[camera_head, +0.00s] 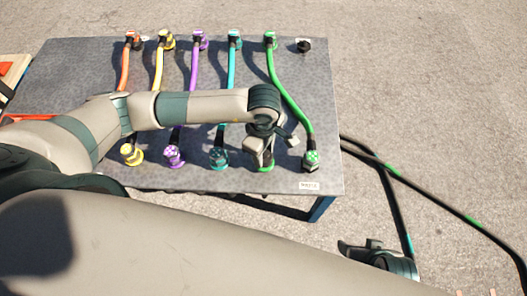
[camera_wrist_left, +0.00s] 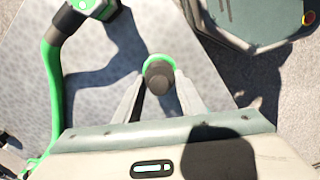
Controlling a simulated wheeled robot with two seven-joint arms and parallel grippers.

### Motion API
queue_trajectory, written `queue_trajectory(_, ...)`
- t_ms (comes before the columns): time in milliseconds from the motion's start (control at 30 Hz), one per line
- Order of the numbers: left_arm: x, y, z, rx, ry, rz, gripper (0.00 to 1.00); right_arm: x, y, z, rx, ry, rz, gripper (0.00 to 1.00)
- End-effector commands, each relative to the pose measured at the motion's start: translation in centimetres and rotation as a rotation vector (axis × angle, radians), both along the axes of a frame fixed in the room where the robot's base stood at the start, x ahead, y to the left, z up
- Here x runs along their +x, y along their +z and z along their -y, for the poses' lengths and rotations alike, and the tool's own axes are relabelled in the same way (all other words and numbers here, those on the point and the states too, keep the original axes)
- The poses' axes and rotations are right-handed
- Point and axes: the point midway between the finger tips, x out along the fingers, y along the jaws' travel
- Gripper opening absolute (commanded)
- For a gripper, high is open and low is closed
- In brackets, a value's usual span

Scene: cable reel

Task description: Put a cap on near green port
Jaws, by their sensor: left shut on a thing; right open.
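The near green port shows as a green ring (camera_head: 265,168) at the table's near edge, mostly hidden under my left gripper (camera_head: 260,156). In the left wrist view the green ring (camera_wrist_left: 158,60) lies directly beyond a dark round cap (camera_wrist_left: 158,80). My left gripper is shut on this cap, with one finger on each side. The cap overlaps the ring in that view; I cannot tell whether it is fully seated. My right gripper (camera_head: 362,248) is open, off the table at the lower right.
A green cable (camera_head: 285,93) runs from the far row to a green-marked connector (camera_head: 311,160) right of the port. Teal (camera_head: 219,157), purple (camera_head: 174,156) and yellow (camera_head: 132,155) connectors stand to the left. Another black cap (camera_head: 304,46) sits at the far right. Loose cables (camera_head: 415,185) lie on the ground.

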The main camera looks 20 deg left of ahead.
Motion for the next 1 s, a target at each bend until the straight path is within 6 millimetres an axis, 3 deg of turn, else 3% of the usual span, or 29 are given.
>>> queue_trajectory(933,0.01,-0.66,-0.01,0.0,0.0,0.0,0.06,0.0,-0.91,0.06,-0.001,0.0,0.0,0.58)
queue_trajectory(967,0.02,-0.59,-0.01,0.0,0.0,0.0,0.41,0.0,-0.83,0.05,-0.001,0.0,0.0,0.58)
queue_trajectory(1000,0.01,-0.56,0.0,0.0,0.0,0.0,0.51,0.0,-0.8,0.05,-0.001,0.0,0.0,0.58)
